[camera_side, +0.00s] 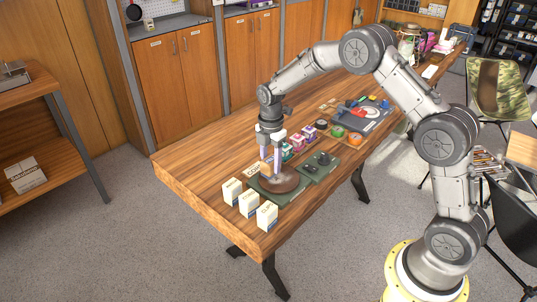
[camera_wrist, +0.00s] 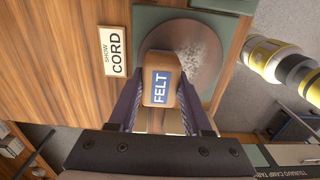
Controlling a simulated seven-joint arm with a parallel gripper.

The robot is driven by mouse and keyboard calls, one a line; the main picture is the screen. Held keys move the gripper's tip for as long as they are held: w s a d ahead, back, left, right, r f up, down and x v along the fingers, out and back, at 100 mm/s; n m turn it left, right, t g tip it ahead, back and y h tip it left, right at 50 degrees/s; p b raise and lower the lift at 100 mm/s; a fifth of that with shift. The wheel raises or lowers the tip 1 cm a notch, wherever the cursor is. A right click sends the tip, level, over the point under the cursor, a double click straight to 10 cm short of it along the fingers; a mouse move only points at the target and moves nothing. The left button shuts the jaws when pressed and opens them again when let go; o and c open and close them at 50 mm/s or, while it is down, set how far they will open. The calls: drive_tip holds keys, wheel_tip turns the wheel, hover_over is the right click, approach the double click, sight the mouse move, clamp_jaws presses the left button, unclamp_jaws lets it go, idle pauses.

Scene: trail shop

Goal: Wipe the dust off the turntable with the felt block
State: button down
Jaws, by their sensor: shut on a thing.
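The turntable is a round brown disc (camera_side: 278,183) on a green mat (camera_side: 296,192) near the front end of the wooden bench. In the wrist view the disc (camera_wrist: 172,42) carries a patch of pale dust (camera_wrist: 202,52) on its right part. My gripper (camera_side: 271,158) points down at the disc's far left side. It is shut on the felt block (camera_wrist: 160,87), a tan block with a blue FELT label, held between both fingers (camera_wrist: 160,98). The block overlaps the disc's lower edge in the wrist view. I cannot tell if it touches the disc. The block hides part of the disc.
A SHOW CORD sign (camera_wrist: 115,51) lies left of the disc. Several cream boxes (camera_side: 249,204) stand along the bench's near left end. A green tray with dark round items (camera_side: 320,160) and small coloured goods (camera_side: 297,141) are close on the right.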

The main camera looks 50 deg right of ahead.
drive_tip(key=shift+s+f, duration=0.1)
drive_tip(key=shift+s, duration=3.2)
drive_tip(key=shift+w, duration=3.55)
drive_tip(key=shift+w+d, duration=0.15)
drive_tip(key=shift+w, duration=0.1)
drive_tip(key=shift+d, duration=0.4)
drive_tip(key=shift+s, duration=3.9)
drive_tip(key=shift+w, duration=3.85)
drive_tip(key=shift+r, duration=4.1)
drive_tip(key=shift+n, duration=0.3)
